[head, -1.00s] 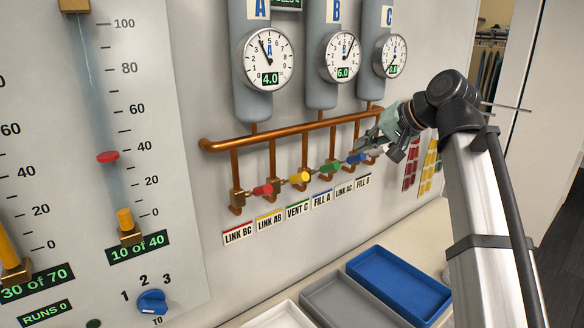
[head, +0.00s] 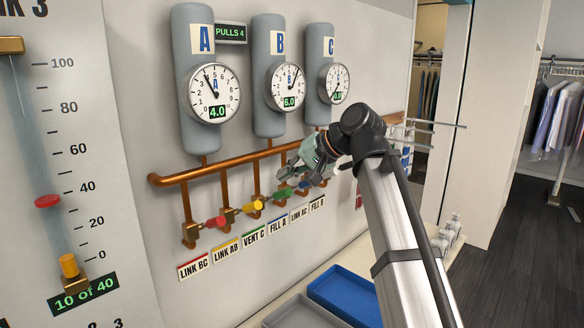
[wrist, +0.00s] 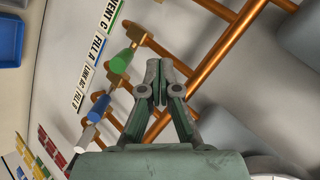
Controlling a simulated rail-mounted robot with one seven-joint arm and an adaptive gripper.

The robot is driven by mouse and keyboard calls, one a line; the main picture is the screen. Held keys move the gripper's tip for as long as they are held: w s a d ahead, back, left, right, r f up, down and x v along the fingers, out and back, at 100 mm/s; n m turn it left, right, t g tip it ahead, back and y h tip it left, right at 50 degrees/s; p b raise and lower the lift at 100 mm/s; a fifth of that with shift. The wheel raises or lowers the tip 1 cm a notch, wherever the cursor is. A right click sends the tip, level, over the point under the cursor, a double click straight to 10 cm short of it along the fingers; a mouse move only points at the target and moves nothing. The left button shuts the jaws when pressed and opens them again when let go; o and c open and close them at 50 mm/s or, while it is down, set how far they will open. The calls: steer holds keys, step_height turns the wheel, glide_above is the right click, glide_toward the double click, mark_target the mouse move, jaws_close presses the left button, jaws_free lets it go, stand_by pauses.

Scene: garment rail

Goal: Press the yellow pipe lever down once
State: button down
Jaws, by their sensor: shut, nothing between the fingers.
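The yellow pipe lever (head: 252,206) sticks out from a copper valve on the panel, above the LINK AB label (head: 227,250). It stands between the red lever (head: 214,222) and the green lever (head: 282,194). My gripper (head: 284,174) is shut and empty, just above the green lever in the head view, to the right of the yellow one. In the wrist view the closed fingertips (wrist: 158,66) are beside the green lever (wrist: 121,61), with no clear contact. I cannot make out the yellow lever in the wrist view.
A copper pipe (head: 225,170) runs across above the levers, with vertical branches. Gauge A (head: 214,93) reads 4.0 and gauge B (head: 288,87) reads 6.0. A blue lever (wrist: 98,106) lies close to my gripper. A blue tray (head: 342,293) sits below the panel.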

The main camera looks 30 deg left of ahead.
mark_target(246, 208)
steer(key=s+a+f+p, duration=0.3)
steer(key=a+f, duration=0.1)
steer(key=f, duration=0.1)
steer(key=shift+s+a+f, duration=0.25)
steer(key=shift+s, duration=0.1)
steer(key=shift+f, duration=0.1)
steer(key=shift+d+f+y+b, duration=0.2)
steer(key=shift+f+y+b, duration=0.1)
steer(key=shift+b, duration=0.35)
